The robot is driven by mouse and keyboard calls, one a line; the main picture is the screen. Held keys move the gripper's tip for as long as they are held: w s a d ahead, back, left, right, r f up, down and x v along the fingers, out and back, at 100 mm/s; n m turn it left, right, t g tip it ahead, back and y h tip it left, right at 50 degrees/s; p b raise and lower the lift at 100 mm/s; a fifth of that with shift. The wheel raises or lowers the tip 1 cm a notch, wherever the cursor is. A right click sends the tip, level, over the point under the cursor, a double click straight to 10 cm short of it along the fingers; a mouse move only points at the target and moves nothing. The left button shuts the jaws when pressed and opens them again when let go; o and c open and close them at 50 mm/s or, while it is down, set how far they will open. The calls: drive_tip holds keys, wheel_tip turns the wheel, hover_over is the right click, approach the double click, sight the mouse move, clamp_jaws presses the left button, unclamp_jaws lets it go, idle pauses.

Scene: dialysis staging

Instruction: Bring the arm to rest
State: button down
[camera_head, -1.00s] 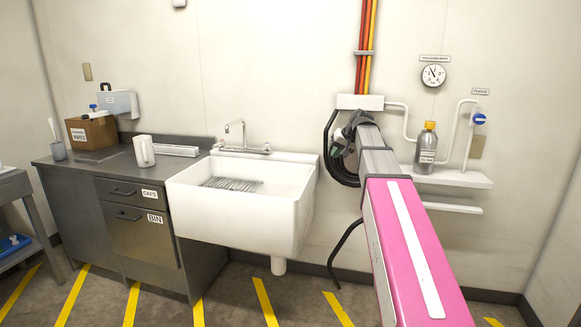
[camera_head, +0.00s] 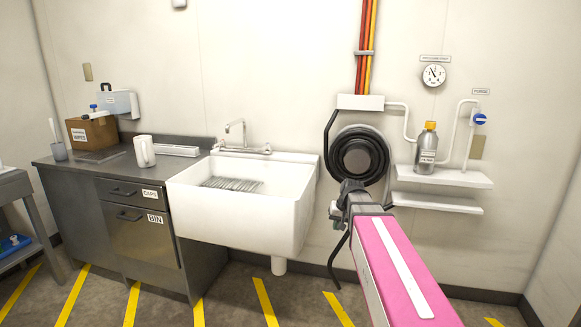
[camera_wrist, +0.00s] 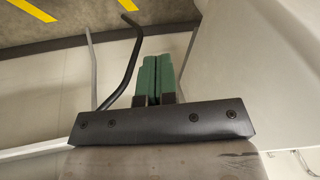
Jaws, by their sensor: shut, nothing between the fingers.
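My gripper (camera_wrist: 157,82) shows in the wrist view with its two green fingers side by side and closed, with nothing between them. In the head view the end of my arm, with the gripper (camera_head: 335,210), is low in front of the wall, to the right of the sink. It is below the black coiled hose (camera_head: 358,157). The fingertips are small and hard to make out there. The hose's hanging black end (camera_wrist: 128,65) shows beside the fingers in the wrist view; I cannot tell whether it touches them.
The white sink (camera_head: 240,215) is just left of my gripper. A wall shelf (camera_head: 460,178) with a yellow-capped bottle (camera_head: 427,150) is to the right, with a lower shelf (camera_head: 437,203) beneath. A grey counter (camera_head: 75,180) stands left. Striped floor (camera_head: 235,300) is open in front.

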drive_tip(key=s+f+g+h, duration=0.2)
drive_tip(key=s+f, duration=1.2)
drive_tip(key=s, duration=0.2)
drive_tip(key=shift+s+d+f, duration=0.35)
drive_tip(key=shift+s+d, duration=0.05)
drive_tip(key=shift+d, duration=0.05)
